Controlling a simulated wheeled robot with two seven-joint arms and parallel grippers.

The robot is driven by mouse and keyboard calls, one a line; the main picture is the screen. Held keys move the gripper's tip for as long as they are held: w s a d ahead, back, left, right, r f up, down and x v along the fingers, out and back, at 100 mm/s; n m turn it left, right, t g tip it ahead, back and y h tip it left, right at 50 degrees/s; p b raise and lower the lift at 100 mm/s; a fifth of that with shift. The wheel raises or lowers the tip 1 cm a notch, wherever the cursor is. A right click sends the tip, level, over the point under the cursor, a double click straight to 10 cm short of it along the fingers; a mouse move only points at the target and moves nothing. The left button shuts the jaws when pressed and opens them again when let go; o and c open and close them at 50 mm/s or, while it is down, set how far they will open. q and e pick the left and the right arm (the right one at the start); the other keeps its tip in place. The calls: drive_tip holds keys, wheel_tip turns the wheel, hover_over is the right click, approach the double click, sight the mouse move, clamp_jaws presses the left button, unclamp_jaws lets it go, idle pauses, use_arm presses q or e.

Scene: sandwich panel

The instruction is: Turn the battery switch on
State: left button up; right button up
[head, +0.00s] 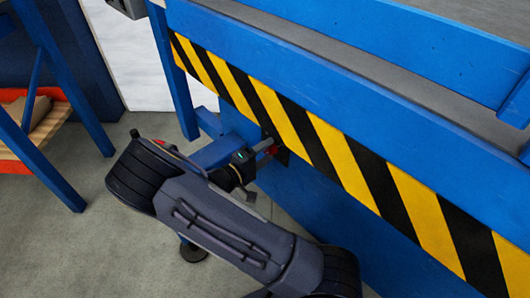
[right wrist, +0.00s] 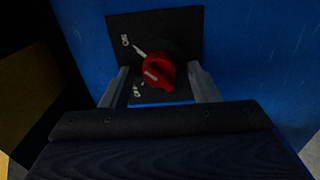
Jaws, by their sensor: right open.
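The battery switch is a red rotary knob (right wrist: 158,72) on a black plate (right wrist: 185,25) fixed to a blue panel. White lettering on the plate's left side reads ON at the top and OFF lower down. A white mark on the knob faces left, nearer the OFF label. My right gripper (right wrist: 159,68) is open, with one finger on each side of the knob; whether they touch it I cannot tell. My left gripper is not in view.
A blue bench (head: 330,60) with a yellow-and-black striped band (head: 345,155) runs along the right, close to my right arm. A blue rack (head: 60,70) with orange and wooden parts stands at the left. Grey floor (head: 60,250) is clear at lower left.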

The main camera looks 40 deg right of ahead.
drive_tip(key=shift+a, duration=0.1)
drive_tip(key=a+p, duration=0.1)
drive_tip(key=a, duration=0.6)
drive_tip(key=shift+s+a, duration=0.3)
drive_tip(key=shift+s, duration=0.05)
